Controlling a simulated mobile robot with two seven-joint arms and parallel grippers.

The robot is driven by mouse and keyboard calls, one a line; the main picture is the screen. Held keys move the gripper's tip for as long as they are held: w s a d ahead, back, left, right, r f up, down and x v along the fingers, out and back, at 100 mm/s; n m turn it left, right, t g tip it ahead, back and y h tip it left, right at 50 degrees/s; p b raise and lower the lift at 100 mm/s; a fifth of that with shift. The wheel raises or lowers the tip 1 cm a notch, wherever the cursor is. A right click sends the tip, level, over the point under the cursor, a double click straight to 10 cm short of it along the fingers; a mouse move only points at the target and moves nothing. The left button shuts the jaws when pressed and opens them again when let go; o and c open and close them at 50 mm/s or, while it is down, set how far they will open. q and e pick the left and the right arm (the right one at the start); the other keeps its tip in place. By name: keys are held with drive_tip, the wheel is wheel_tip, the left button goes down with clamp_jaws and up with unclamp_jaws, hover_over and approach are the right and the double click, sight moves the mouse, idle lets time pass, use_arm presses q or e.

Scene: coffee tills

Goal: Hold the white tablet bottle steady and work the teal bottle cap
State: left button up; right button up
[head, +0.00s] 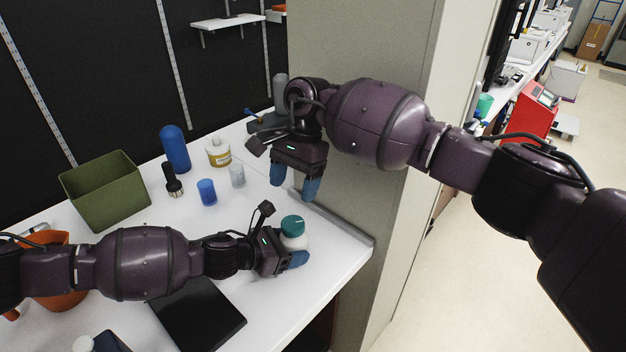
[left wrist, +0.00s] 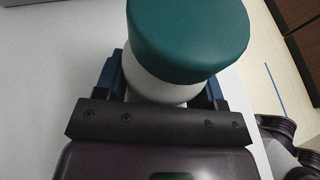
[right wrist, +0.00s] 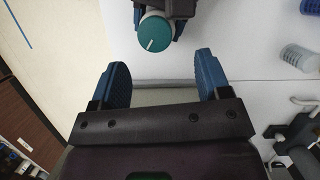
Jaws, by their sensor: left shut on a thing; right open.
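The white tablet bottle (head: 296,242) stands upright near the front right corner of the white table. The teal bottle cap (head: 292,225) sits on its top. My left gripper (head: 294,258) is shut on the bottle's body from the side. In the left wrist view the cap (left wrist: 188,38) fills the top, with the white bottle (left wrist: 160,88) between the fingers. My right gripper (head: 294,188) is open and empty, fingers down, above and behind the bottle. In the right wrist view the cap (right wrist: 155,34), with a pale line on it, lies ahead of the open fingers (right wrist: 163,82).
Behind stand a green bin (head: 106,192), a blue bottle (head: 175,150), a black flashlight (head: 173,182), a blue cup (head: 207,192), a clear cup (head: 237,176) and a white jar (head: 218,152). A black flat slab (head: 198,318) lies in front. A pillar (head: 375,185) borders the table's right.

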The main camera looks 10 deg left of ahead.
drive_tip(key=m, duration=0.1)
drive_tip(key=f+m, duration=0.1)
drive_tip(key=shift+s+d+f+m+t, duration=0.15)
drive_tip(key=shift+d+m+t, duration=0.15)
drive_tip(key=shift+d, duration=0.1)
drive_tip(key=m, duration=0.1)
drive_tip(key=m+y, duration=0.1)
drive_tip(key=f+m, duration=0.1)
drive_tip(key=shift+s+d+m+t, duration=0.3)
drive_tip(key=shift+d+t, duration=0.1)
drive_tip(key=shift+s+d+f+m+t+y, duration=0.15)
drive_tip(key=shift+m+y, duration=0.05)
drive_tip(key=shift+m, duration=0.35)
drive_tip(key=shift+s+d+f+m+t+y, duration=0.1)
drive_tip(key=shift+m+t+y, duration=0.1)
drive_tip(key=shift+m, duration=0.35)
drive_tip(key=shift+s+f+m+y, duration=0.15)
drive_tip(key=shift+s+m+y, duration=0.15)
drive_tip(key=shift+m, duration=0.6)
